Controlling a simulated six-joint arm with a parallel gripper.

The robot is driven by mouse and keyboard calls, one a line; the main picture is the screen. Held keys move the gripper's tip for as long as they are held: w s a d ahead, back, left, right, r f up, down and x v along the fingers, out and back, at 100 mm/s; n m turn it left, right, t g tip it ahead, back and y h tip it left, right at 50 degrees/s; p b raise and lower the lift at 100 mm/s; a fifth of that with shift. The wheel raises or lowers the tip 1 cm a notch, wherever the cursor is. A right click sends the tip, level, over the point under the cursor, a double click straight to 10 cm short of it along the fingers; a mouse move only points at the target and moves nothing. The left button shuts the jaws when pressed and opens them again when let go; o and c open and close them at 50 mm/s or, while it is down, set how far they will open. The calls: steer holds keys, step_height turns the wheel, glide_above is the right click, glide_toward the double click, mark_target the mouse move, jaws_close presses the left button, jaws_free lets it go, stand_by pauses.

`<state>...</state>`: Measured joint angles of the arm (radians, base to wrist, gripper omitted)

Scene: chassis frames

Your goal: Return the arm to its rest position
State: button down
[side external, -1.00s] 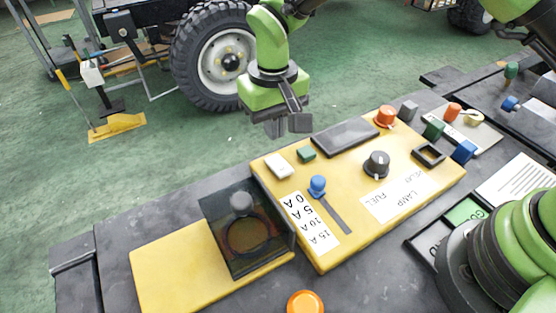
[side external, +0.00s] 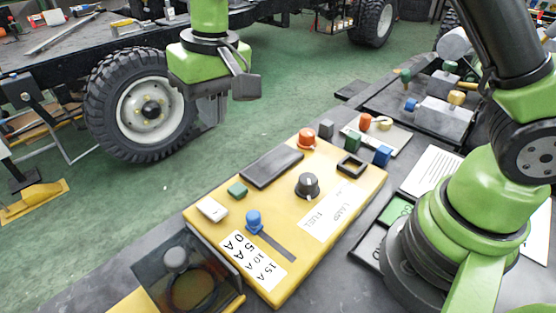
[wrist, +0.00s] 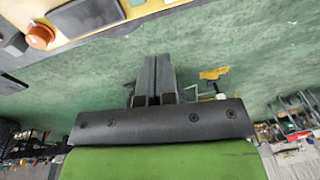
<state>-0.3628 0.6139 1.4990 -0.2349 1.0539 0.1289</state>
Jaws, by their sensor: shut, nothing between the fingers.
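My gripper (side external: 212,110) is in the upper left of the side view, in the air beyond the far edge of the yellow control panel (side external: 300,255). Its fingers are together and empty, and they touch nothing. In the wrist view, the shut fingers (wrist: 154,78) show mid-frame against the green floor. The panel carries a black knob (side external: 307,185), a blue slider (side external: 254,221), an orange button (side external: 306,138) and a dark screen (side external: 272,163). Part of my arm is cut off by the top of the side view.
A dark, see-through hinged cover (side external: 150,265) stands at the panel's near left. Small coloured blocks, including a blue one (side external: 382,156), lie at the far right of the panel. A truck wheel (side external: 142,108) stands behind my gripper. The green floor between is clear.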

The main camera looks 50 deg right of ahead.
steer(key=s+d+r+m+t+y, duration=0.1)
steer(key=s+d+r+m+t, duration=0.15)
steer(key=s+d+r, duration=0.7)
steer(key=s+d+r+t, duration=0.1)
steer(key=s+t, duration=0.2)
steer(key=s, duration=0.8)
steer(key=shift+d+r+m, duration=0.35)
steer(key=shift+r, duration=0.05)
steer(key=shift+t, duration=0.25)
